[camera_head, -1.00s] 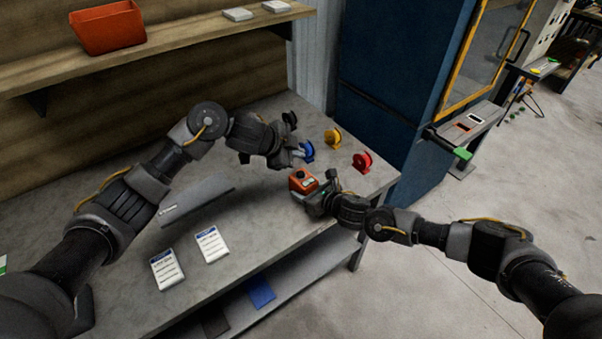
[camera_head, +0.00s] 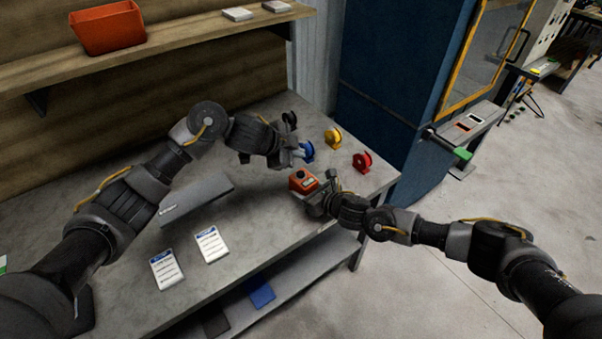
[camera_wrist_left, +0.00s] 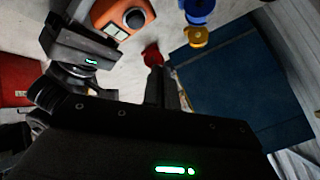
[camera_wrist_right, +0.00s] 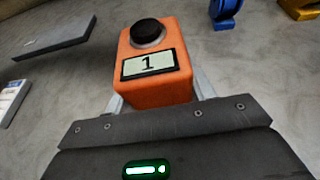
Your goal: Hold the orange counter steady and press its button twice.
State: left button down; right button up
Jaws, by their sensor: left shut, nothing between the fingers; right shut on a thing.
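The orange counter (camera_head: 303,181) stands on the grey bench near its front right edge. In the right wrist view the counter (camera_wrist_right: 158,88) has a black round button (camera_wrist_right: 148,31) on top and a display (camera_wrist_right: 149,64) reading 1. My right gripper (camera_head: 316,201) is shut on the counter, with one finger on each side of it. My left gripper (camera_head: 301,156) is shut and empty, above and behind the counter and apart from it. In the left wrist view the button (camera_wrist_left: 134,18) is uncovered.
Blue (camera_head: 307,151), yellow (camera_head: 333,138) and red (camera_head: 362,161) reel-like items stand behind and right of the counter. A grey plate (camera_head: 197,199) and two printed cards (camera_head: 211,244) lie to the left. A blue cabinet (camera_head: 390,75) stands beyond the bench.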

aim_at(297, 175)
pick_arm(q)
jog(key=shift+r, duration=1.9)
jog(key=shift+f, duration=0.1)
jog(key=shift+f, duration=4.3)
jog(key=shift+f, duration=0.1)
jog(key=shift+f, duration=0.3)
jog(key=shift+f, duration=0.6)
jog(key=shift+r, duration=1)
